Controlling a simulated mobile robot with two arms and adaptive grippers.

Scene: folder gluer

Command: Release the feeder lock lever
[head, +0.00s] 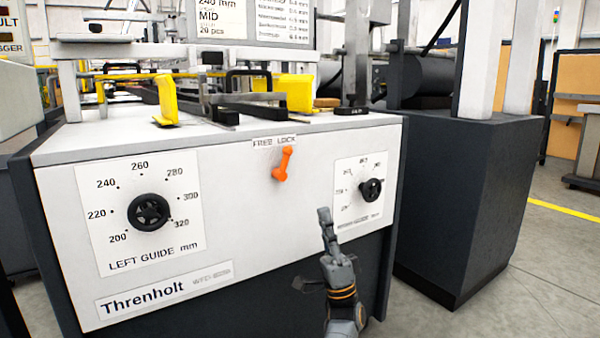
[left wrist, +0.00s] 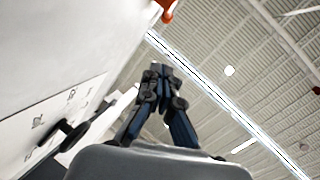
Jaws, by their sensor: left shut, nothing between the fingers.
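The orange feeder lock lever (head: 283,164) is on the white front panel, under a small label (head: 274,142) reading FREE on the left and LOCK on the right. Its upper end leans up and to the right, towards the LOCK side. My left gripper (head: 324,212) is shut and empty, fingers pointing up, below and right of the lever and apart from it. In the left wrist view, the shut fingertips (left wrist: 161,68) show in the middle, and part of the orange lever (left wrist: 166,10) is cut off at the top edge. My right gripper is not in view.
A left guide dial with a black knob (head: 149,212) is left of the lever. A smaller dial with a black knob (head: 371,190) is to its right, near my gripper. Yellow guides (head: 295,94) stand on the machine top. A dark pedestal (head: 465,200) stands at right.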

